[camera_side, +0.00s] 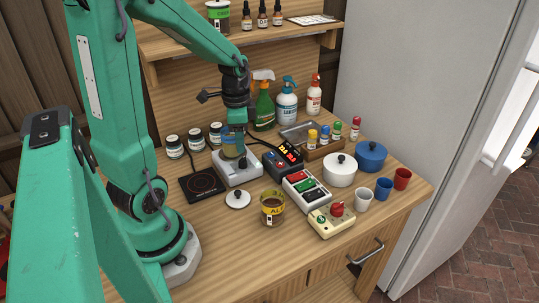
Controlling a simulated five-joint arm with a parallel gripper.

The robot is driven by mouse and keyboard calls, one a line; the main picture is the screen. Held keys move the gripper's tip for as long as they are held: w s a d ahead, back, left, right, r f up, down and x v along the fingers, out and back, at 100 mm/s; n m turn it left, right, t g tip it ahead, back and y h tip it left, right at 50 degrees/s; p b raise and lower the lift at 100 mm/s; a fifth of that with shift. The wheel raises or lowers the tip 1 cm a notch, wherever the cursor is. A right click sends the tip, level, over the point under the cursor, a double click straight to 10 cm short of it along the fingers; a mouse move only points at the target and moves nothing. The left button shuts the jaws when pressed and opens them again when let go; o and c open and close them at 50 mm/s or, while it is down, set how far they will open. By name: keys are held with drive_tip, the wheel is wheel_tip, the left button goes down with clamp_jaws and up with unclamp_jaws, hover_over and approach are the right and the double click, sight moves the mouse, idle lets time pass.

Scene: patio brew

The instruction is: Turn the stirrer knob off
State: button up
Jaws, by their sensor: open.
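A pale grey stirrer-like unit (237,171) sits on the wooden bench, right of the black hotplate. A glass vessel (229,151) with yellowish contents stands on it, partly behind my gripper. A small dark knob-like part (247,154) shows at the unit's right side; its setting is too small to read. My gripper (240,152) points down over the unit, close to the vessel and the dark part. It is open, but its fingertips are small here, and I cannot tell whether they touch anything. A cream box (329,222) with a red knob (337,209) stands at the front right, apart from my gripper.
A black hotplate (202,184), white lid (238,199) and yellow-banded jar (272,209) lie nearby. A dark control box (283,164) and switch box (307,191) stand right of the unit. Spray bottles (264,108) stand behind. Pots and cups (363,199) fill the right side.

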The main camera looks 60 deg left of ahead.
drive_tip(key=shift+r, duration=0.25)
drive_tip(key=c, duration=0.3)
wheel_tip(320, 180, up, 5)
drive_tip(key=n, duration=0.2)
hover_over(242, 159)
wheel_tip(242, 159, down, 5)
drive_tip(key=shift+w, duration=0.1)
idle(0.3)
drive_tip(key=shift+f, duration=3.9)
